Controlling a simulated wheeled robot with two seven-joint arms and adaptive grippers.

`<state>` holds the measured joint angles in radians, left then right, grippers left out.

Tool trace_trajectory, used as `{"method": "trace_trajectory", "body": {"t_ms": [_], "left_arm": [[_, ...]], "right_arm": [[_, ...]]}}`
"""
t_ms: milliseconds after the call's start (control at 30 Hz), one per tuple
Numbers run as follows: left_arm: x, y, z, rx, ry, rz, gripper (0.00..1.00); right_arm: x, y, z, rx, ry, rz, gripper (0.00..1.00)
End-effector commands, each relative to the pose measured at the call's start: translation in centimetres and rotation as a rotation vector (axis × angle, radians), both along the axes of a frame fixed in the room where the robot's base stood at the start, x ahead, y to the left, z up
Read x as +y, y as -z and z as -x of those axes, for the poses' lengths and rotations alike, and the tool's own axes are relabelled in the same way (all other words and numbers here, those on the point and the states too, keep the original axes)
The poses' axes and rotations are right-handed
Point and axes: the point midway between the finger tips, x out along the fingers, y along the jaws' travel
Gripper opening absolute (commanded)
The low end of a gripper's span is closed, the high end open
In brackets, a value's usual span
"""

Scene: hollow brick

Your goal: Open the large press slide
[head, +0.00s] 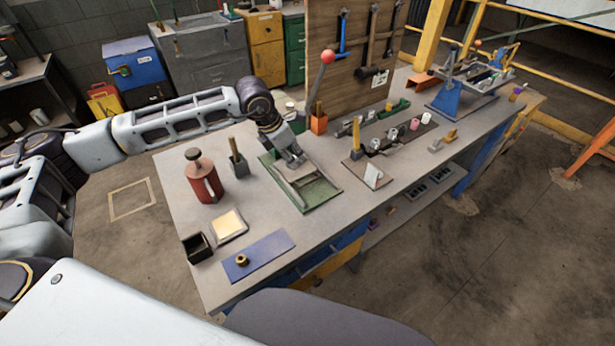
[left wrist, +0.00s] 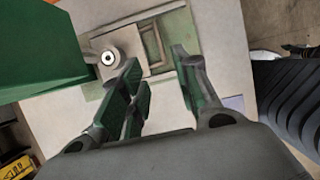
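The large press with a green base (head: 318,196) stands on the workbench near the middle of the head view. A pale flat part in its frame looks like the slide (head: 305,176); my gripper hides part of it. My left gripper (head: 294,162) reaches down over the base. In the left wrist view, its fingers (left wrist: 163,85) are spread apart with nothing seen between them. The pale part and green frame (left wrist: 178,38) lie beyond the fingertips. I cannot tell whether a finger touches the slide. My right gripper is not in view.
A lever with a red ball (head: 327,57) rises behind the press. A red canister (head: 203,182) and a grey block with a handle (head: 238,163) stand left. A blue mat (head: 262,253) lies in front. A small tilted plate (head: 373,175) stands right.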

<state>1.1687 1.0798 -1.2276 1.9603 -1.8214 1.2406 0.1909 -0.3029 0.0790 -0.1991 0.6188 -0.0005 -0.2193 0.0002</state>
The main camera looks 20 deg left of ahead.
Motion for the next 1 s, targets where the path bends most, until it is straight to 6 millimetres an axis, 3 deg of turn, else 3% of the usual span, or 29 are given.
{"method": "trace_trajectory", "body": {"t_ms": [367,800,1000], "left_arm": [[-0.4,1.3,-0.4,0.002,0.000,0.001,0.32],[-1.7,6.3,-2.0,0.003,0.001,0.000,0.32],[-2.3,8.7,-2.9,0.002,0.000,0.001,0.32]], "right_arm": [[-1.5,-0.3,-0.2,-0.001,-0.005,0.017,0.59],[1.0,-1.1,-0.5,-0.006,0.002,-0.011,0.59],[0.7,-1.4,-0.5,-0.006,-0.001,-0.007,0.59]]}}
